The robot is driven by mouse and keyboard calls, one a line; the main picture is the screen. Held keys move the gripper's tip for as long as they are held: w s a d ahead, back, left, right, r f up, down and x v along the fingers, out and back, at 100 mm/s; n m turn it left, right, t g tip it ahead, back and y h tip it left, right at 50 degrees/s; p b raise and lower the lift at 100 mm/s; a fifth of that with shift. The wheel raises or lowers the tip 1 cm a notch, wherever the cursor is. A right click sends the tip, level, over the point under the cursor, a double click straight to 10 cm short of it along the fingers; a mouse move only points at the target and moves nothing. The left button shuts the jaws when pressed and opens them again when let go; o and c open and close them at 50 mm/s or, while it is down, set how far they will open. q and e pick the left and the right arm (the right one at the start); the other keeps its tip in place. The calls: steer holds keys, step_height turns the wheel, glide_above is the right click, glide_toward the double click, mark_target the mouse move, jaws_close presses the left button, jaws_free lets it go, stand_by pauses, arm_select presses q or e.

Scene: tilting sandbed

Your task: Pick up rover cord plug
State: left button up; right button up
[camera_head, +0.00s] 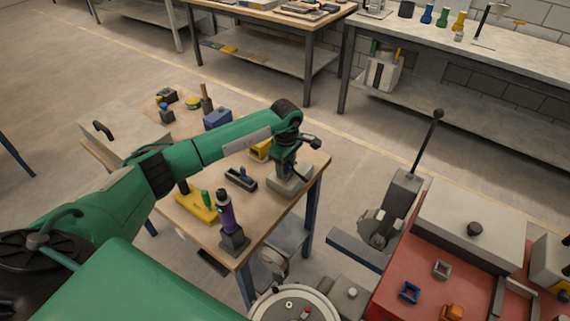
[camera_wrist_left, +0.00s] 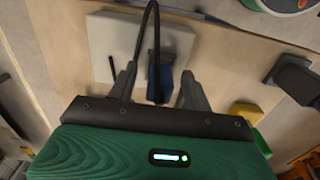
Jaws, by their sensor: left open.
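My left gripper (camera_head: 287,165) reaches over the right corner of the wooden workbench (camera_head: 270,212), above a pale grey block (camera_head: 291,186). In the left wrist view my left gripper (camera_wrist_left: 158,88) is open, one finger on each side of a blue plug (camera_wrist_left: 166,77). A thin black cord (camera_wrist_left: 146,22) arches beside it; this looks like the rover cord plug. It stands on or just in front of a pale plate (camera_wrist_left: 104,48). I cannot tell whether either finger touches it. In the head view the plug is hidden or too small to tell. My right gripper is not in view.
On the workbench stand a purple-handled tool (camera_head: 227,215), a yellow tray (camera_head: 197,203), a dark holder (camera_head: 240,179) and a blue box (camera_head: 217,118). A red-topped unit (camera_head: 412,272) with a grey box and lever stands to the right. Open floor lies beyond the bench.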

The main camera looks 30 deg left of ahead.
arm_select(q)
steer(key=shift+f, duration=0.3)
jaws_close()
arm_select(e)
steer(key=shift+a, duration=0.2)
arm_select(q)
steer(key=shift+r, duration=0.1)
